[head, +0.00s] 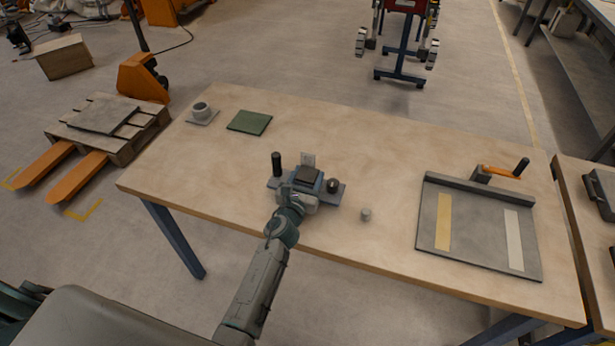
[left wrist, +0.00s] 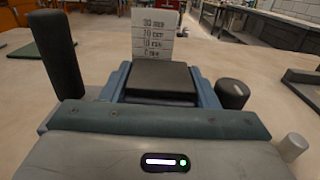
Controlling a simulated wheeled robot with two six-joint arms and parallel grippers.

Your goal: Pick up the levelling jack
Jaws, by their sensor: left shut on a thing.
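The levelling jack (head: 308,175) has a dark square top pad and stands near the middle of the table. A black upright handle (head: 277,164) is at its left and a dark round knob (head: 333,185) at its right. A white scale card marked in mm (left wrist: 154,36) stands behind the pad (left wrist: 160,80). My left gripper (head: 306,183) reaches in from the front. Its blue fingers are shut on the jack, one on each side of the pad. The jack's lower part is mostly hidden by the gripper. I cannot tell whether it touches the table. My right gripper is not in view.
A small grey cylinder (head: 366,214) stands right of the jack. A grey tilting bed (head: 478,235) with an orange crank (head: 500,171) lies at the right. A green mat (head: 249,122) and a grey cup on a plate (head: 201,110) are at the back left. The table (head: 390,160) is otherwise clear.

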